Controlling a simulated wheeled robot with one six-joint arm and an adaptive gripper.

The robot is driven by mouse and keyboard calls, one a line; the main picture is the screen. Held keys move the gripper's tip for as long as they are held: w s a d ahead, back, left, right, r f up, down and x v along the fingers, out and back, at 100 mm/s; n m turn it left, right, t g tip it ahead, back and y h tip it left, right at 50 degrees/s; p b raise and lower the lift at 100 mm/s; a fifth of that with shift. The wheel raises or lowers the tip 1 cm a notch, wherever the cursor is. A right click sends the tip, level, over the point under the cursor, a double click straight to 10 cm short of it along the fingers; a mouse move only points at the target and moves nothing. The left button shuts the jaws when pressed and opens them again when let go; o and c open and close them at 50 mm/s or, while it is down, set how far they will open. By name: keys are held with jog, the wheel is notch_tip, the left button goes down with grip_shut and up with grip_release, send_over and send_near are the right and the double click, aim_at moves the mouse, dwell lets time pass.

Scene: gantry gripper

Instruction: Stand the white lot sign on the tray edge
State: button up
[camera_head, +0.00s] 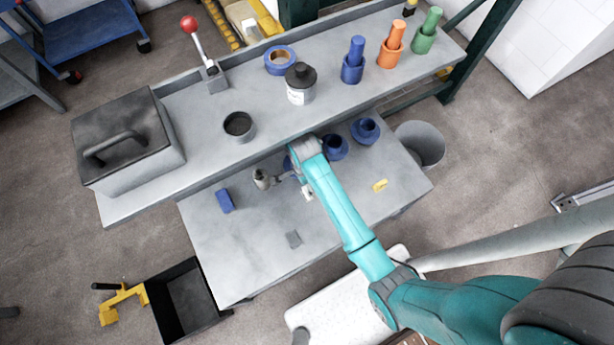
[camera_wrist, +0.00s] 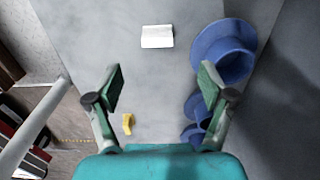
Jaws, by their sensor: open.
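The white lot sign (camera_wrist: 157,37) appears in the wrist view as a small pale folded piece with a bright lower strip. It lies on the grey surface beyond my fingertips, nearly centred. My gripper (camera_wrist: 163,84) is open, with nothing between its two green fingers. I cannot make out the sign surely there. Which thing is the tray is unclear.
Several blue flanged pieces (camera_wrist: 228,55) stand right of the sign, the largest close to my right finger. A yellow piece (camera_wrist: 128,123) lies near the left finger. The upper shelf (camera_head: 190,150) overhangs the back.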

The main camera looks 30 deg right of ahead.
aim_at(306, 193)
jog(key=f, duration=1)
jog(key=shift+s+d+f, duration=0.15)
jog(key=shift+s+f, duration=0.05)
jog(key=c, duration=1)
jog(key=shift+r, duration=0.1)
